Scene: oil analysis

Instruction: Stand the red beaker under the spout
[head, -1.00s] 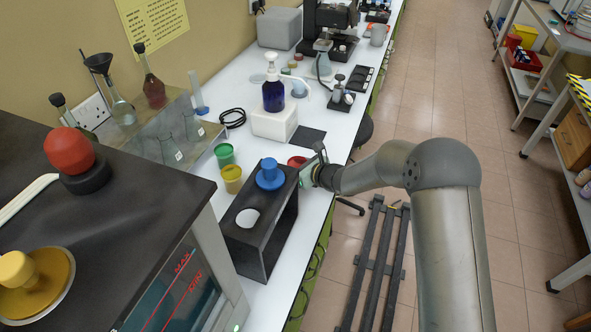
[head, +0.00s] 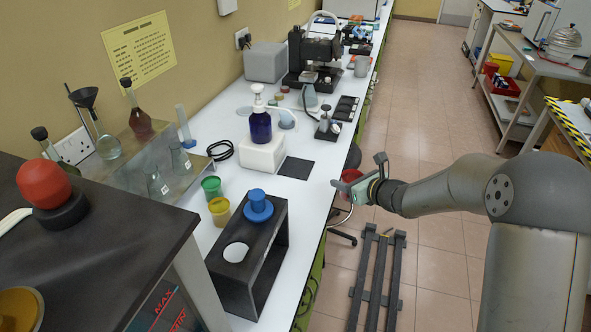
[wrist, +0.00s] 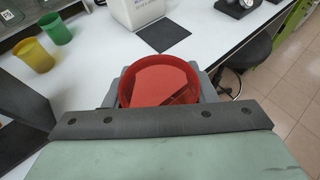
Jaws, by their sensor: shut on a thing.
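The red beaker (head: 351,176) is held by my gripper (head: 361,172), beside the bench's right edge in the head view. In the wrist view the red beaker (wrist: 160,78) shows its open round mouth, with grey fingers on both sides. My gripper's body covers its lower part. A blue bottle (head: 261,126) with a white pump head (head: 258,97) stands on a white block (head: 262,155). A dark square mat (head: 295,168) lies on the bench in front of the block, bare. The mat (wrist: 163,35) is beyond the beaker in the wrist view.
A black stand (head: 262,285) with a blue-topped piece (head: 258,204) is near the bench edge. Yellow (head: 219,211) and green (head: 211,187) beakers stand left of it. A small metal device (head: 324,126) is beyond the mat.

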